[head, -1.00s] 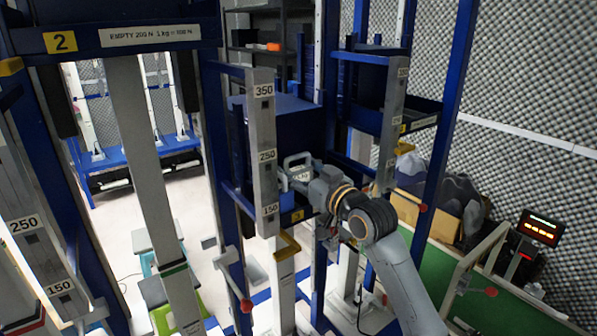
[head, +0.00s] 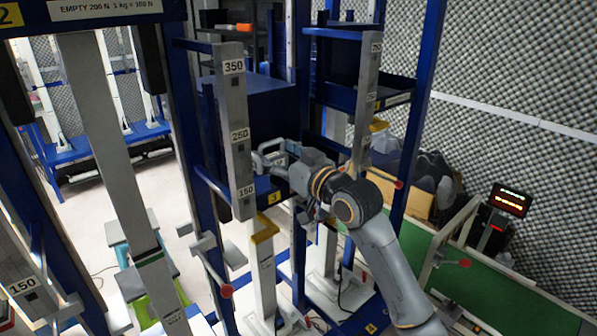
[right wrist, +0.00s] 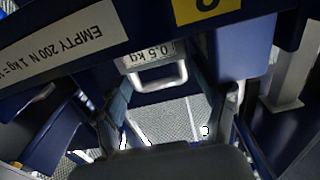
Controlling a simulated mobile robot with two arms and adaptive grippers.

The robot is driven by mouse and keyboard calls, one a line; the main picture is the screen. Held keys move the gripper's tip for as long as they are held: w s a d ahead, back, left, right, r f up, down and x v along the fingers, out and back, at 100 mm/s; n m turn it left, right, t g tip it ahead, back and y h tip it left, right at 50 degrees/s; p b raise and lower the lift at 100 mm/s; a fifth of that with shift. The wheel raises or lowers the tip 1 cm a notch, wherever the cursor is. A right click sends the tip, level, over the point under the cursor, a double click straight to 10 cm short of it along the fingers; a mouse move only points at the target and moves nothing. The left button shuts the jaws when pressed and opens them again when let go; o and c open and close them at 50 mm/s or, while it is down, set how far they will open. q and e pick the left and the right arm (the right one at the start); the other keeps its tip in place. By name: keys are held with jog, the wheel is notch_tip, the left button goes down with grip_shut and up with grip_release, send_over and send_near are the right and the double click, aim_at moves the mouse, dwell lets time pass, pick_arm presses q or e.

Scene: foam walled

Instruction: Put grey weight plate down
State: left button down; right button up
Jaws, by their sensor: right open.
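The grey weight plate (right wrist: 150,53) carries a 0.5 kg label and a pale loop handle in the right wrist view. In the head view its pale handle (head: 268,146) shows beside the blue box of the rack. My right gripper (right wrist: 162,88) is open, with its fingers spread on either side of the handle and apparently not closed on it. In the head view the right gripper (head: 284,160) is at the plate, and its fingers are partly hidden. How the plate rests on the rack is hard to see. My left gripper is not in view.
A grey post (head: 234,130) marked 350, 250 and 150 stands just left of the plate. A second marked post (head: 364,110) stands to the right. Blue frame uprights surround the arm. A lit red display (head: 511,199) stands at the far right by the green floor.

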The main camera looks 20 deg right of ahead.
jog(key=f+b+v, duration=0.1)
jog(key=b+v, duration=0.1)
jog(key=v, duration=0.8)
notch_tip(320, 180, down, 32)
jog(key=w+m+g+h, duration=0.2)
jog(key=m+g+h, duration=0.1)
jog(key=g+h, duration=0.1)
jog(key=s+d+f+g+h, duration=0.15)
jog(key=s+f, duration=0.35)
jog(key=f, duration=0.7)
jog(key=s+d+f+g, duration=0.15)
jog(key=s+f, duration=0.25)
jog(key=f, duration=0.7)
jog(key=s+f+g, duration=0.5)
jog(key=s+f, duration=1.3)
jog(key=s, duration=0.1)
jog(key=s+f+g, duration=0.2)
jog(key=s+f, duration=0.1)
jog(key=s, duration=0.8)
jog(key=s+a+f+n+g, duration=0.1)
jog(key=s+f, duration=0.3)
jog(key=s, duration=0.8)
jog(key=shift+f+g+h, duration=0.35)
jog(key=shift+g, duration=0.25)
